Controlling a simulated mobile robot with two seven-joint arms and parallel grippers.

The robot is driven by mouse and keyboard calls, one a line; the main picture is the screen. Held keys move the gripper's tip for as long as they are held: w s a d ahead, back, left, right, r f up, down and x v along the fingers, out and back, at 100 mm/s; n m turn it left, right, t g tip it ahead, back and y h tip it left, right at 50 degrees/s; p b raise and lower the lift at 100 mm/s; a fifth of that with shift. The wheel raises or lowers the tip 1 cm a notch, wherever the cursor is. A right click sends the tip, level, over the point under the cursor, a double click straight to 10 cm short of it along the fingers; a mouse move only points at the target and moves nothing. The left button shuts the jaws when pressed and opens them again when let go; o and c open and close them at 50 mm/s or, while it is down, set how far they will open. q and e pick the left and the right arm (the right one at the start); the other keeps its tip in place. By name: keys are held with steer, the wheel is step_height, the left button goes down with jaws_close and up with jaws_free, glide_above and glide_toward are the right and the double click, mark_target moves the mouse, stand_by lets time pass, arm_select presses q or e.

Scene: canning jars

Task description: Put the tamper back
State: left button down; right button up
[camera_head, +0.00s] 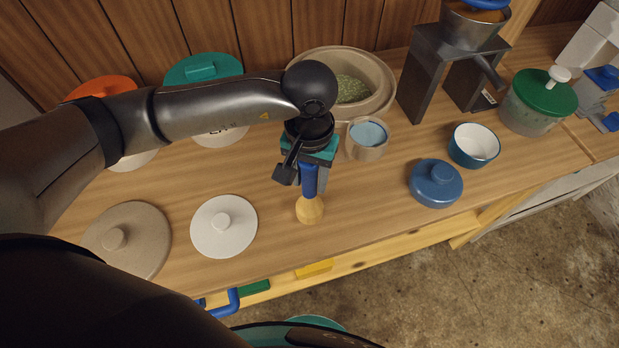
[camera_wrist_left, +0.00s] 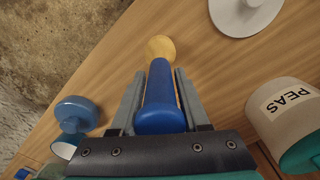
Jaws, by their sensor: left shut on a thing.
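The tamper (camera_head: 310,209) has a blue handle and a pale wooden rounded end. My left gripper (camera_head: 313,178) is shut on its blue handle, above the wooden counter. The wooden end points toward the counter's front edge in the head view. In the left wrist view the tamper (camera_wrist_left: 158,100) lies between the two grey fingers, with its wooden end beyond the fingertips. I cannot tell whether the tamper touches the counter. My right gripper is not in view.
A white lid (camera_head: 224,236) and a beige lid (camera_head: 148,240) lie left of the tamper. A small beige cup (camera_head: 367,150) and a large beige pot (camera_head: 387,100) stand behind. A blue lid (camera_head: 436,184), white-lined bowl (camera_head: 474,155) and grey stand (camera_head: 423,82) are right.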

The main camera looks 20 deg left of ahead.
arm_select(q)
steer(key=shift+f, duration=0.5)
steer(key=shift+f, duration=0.15)
steer(key=shift+c, duration=1.9)
jaws_free()
steer(key=shift+w+r, duration=0.1)
steer(key=shift+r, duration=0.45)
step_height(320, 180, up, 11)
steer(key=shift+r, duration=0.15)
